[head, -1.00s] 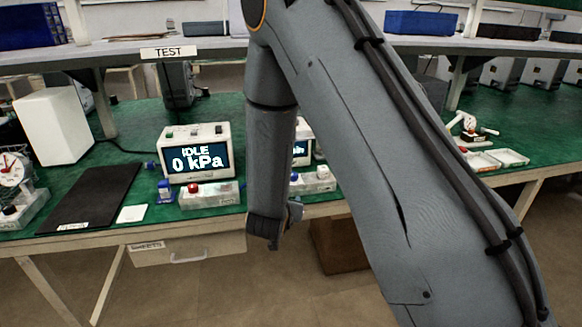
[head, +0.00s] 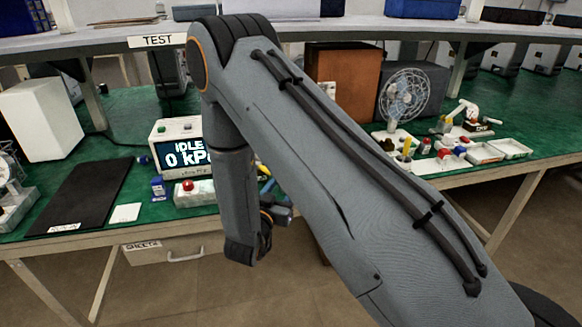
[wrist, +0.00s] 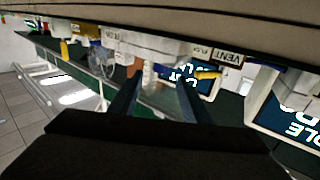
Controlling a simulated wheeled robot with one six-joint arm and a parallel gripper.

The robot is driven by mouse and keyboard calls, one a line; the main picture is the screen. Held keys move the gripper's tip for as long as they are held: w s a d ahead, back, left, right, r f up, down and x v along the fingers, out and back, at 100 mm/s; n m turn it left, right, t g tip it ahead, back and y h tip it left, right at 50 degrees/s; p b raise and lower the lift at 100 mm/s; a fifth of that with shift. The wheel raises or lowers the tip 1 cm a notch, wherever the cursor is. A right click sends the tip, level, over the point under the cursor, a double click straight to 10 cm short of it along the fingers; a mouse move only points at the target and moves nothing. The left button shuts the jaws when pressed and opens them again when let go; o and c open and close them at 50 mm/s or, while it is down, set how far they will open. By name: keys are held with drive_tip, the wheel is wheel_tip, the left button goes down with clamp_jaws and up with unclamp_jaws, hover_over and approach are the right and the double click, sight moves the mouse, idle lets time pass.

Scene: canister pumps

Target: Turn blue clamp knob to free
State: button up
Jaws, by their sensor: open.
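My gripper (wrist: 157,98) shows in the wrist view as two dark fingers spread apart, with nothing held between them. In the head view my arm's end hangs at the bench's front edge, right of the pressure box, and the fingers cannot be made out. In the wrist view a blue part (wrist: 172,68) lies beyond and between the fingers, beside a yellow lever (wrist: 207,74) and a "VENT" label (wrist: 229,58). I cannot tell whether this blue part is the clamp knob. The pressure box (head: 164,133), reading "IDLE 0 kPa", is partly hidden behind my arm.
A unit with a red button (head: 190,197) and a small blue object (head: 158,188) stand in front of the pressure box. A black mat (head: 85,194) lies left. A fan (head: 405,97), small parts and white trays (head: 503,147) stand right. A shelf (head: 80,44) runs above.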

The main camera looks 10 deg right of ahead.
drive_tip(key=shift+w+d, duration=0.15)
drive_tip(key=shift+w, duration=0.4)
drive_tip(key=shift+p+x, duration=0.8)
drive_tip(key=shift+x, duration=2.75)
drive_tip(key=c, duration=1)
drive_tip(key=shift+c, duration=0.2)
drive_tip(key=shift+d+r+y, duration=0.1)
drive_tip(key=shift+y, duration=0.2)
drive_tip(key=n+t+y, duration=0.1)
drive_tip(key=n+y, duration=0.1)
drive_tip(key=y, duration=0.1)
drive_tip(key=n+t+y, duration=0.1)
drive_tip(key=n+y, duration=0.1)
drive_tip(key=y, duration=0.1)
drive_tip(key=shift+d+n+t, duration=0.1)
drive_tip(key=shift+n+t, duration=0.2)
drive_tip(key=shift+t, duration=0.1)
drive_tip(key=n+y, duration=0.2)
drive_tip(key=y, duration=0.1)
drive_tip(key=n+y, duration=0.2)
drive_tip(key=y, duration=0.1)
drive_tip(key=shift+b, duration=0.35)
drive_tip(key=shift+y, duration=0.5)
